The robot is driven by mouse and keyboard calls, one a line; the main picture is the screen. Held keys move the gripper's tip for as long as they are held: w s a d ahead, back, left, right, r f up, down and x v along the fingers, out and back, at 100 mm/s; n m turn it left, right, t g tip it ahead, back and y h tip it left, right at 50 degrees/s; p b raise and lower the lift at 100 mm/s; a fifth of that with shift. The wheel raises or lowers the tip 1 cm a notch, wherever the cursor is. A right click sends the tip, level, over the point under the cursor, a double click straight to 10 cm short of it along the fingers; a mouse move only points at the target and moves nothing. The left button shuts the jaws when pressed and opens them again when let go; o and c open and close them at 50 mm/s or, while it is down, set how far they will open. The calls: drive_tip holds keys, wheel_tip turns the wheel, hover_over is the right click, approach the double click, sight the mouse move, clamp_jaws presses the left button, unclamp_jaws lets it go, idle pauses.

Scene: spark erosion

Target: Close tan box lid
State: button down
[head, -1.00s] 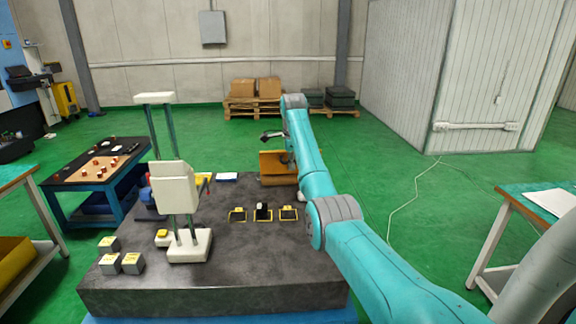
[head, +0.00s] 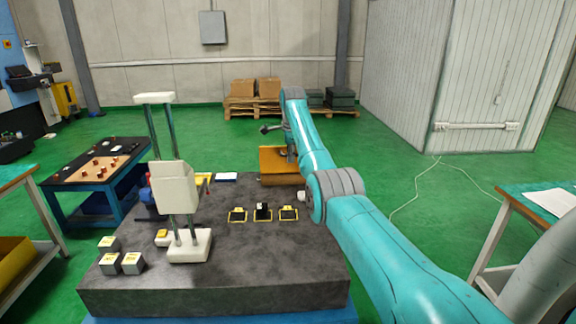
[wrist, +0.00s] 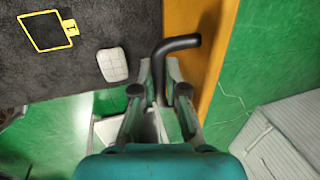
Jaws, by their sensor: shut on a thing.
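The tan box (head: 279,181) stands at the far right edge of the dark slab, partly behind my arm. Its tan lid panel (head: 274,158) stands raised and tilted above the body, not flat over it. In the wrist view a tan panel (wrist: 205,22) runs down the right of centre, with a black bent handle (wrist: 182,43) in front of it. My gripper (wrist: 160,78) is shut on the handle's straight part, between its two fingertips. In the head view my arm hides the fingers and most of the handle.
A white rounded piece (wrist: 112,64) lies close to my gripper. A pallet with cartons (head: 255,88) stands beyond on open green floor.

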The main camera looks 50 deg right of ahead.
drive_tip(key=shift+w+d+r, duration=0.15)
drive_tip(key=shift+w+d, duration=0.05)
drive_tip(key=shift+w, duration=0.05)
idle(0.3)
drive_tip(key=shift+x, duration=1.1)
drive_tip(key=shift+w+d+r, duration=0.1)
drive_tip(key=shift+w+d, duration=0.05)
drive_tip(key=shift+d, duration=0.05)
drive_tip(key=c, duration=1.3)
unclamp_jaws()
drive_tip(key=shift+r, duration=0.1)
drive_tip(key=shift+w+r, duration=0.1)
